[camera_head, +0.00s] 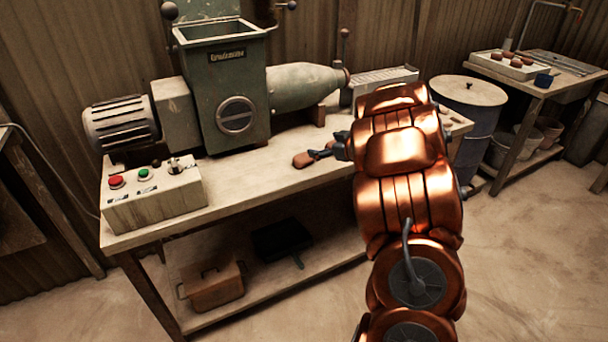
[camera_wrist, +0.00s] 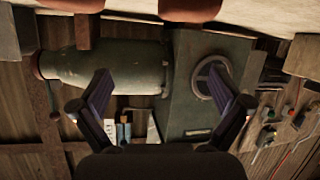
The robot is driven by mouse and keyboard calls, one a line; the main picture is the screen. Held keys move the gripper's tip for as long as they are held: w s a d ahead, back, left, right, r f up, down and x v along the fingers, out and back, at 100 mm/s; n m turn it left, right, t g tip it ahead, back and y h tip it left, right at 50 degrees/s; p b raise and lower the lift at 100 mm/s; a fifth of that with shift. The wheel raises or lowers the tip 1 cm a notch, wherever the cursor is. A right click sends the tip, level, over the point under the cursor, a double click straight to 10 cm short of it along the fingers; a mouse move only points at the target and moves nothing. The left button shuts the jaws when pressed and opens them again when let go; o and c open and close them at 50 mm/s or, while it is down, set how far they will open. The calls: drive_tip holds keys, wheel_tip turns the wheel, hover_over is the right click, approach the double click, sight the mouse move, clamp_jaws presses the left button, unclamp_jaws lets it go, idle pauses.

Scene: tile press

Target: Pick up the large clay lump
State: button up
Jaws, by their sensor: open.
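A reddish-brown clay lump (camera_head: 302,160) lies on the workbench just left of my gripper (camera_head: 325,152) in the head view. In the wrist view, two reddish-brown lumps are cut off by the top edge: a larger-looking one (camera_wrist: 190,9) right of centre and another (camera_wrist: 72,4) at the left. My gripper (camera_wrist: 158,73) is open, its dark fingers spread wide with nothing between them. The lumps appear beyond the fingertips, and no contact shows. My arm hides part of the bench in the head view, and I cannot tell there which lump shows.
The green press machine (camera_head: 230,95) and its barrel (camera_head: 300,86) stand behind the lump. A control box (camera_head: 155,195) sits on the workbench (camera_head: 240,180) at left. A blue drum (camera_head: 468,125) stands right of my arm. A tray of brown pieces (camera_head: 513,68) lies on the far table.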

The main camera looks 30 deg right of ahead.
sight(310, 160)
drive_tip(key=f, duration=0.1)
drive_tip(key=a+f+y+b, duration=0.1)
drive_tip(key=s+f+y, duration=0.1)
drive_tip(key=f, duration=0.1)
drive_tip(key=shift+a+n, duration=0.15)
drive_tip(key=shift+n, duration=0.15)
drive_tip(key=shift+a+f+y+b, duration=0.3)
drive_tip(key=shift+a+f+y, duration=0.1)
drive_tip(key=shift+y, duration=0.2)
drive_tip(key=shift+x, duration=1.55)
drive_tip(key=x, duration=0.4)
drive_tip(key=shift+w+d+f+b, duration=0.2)
drive_tip(key=shift+d+f+b, duration=0.1)
drive_tip(key=shift+b, duration=0.1)
drive_tip(key=c, duration=1.3)
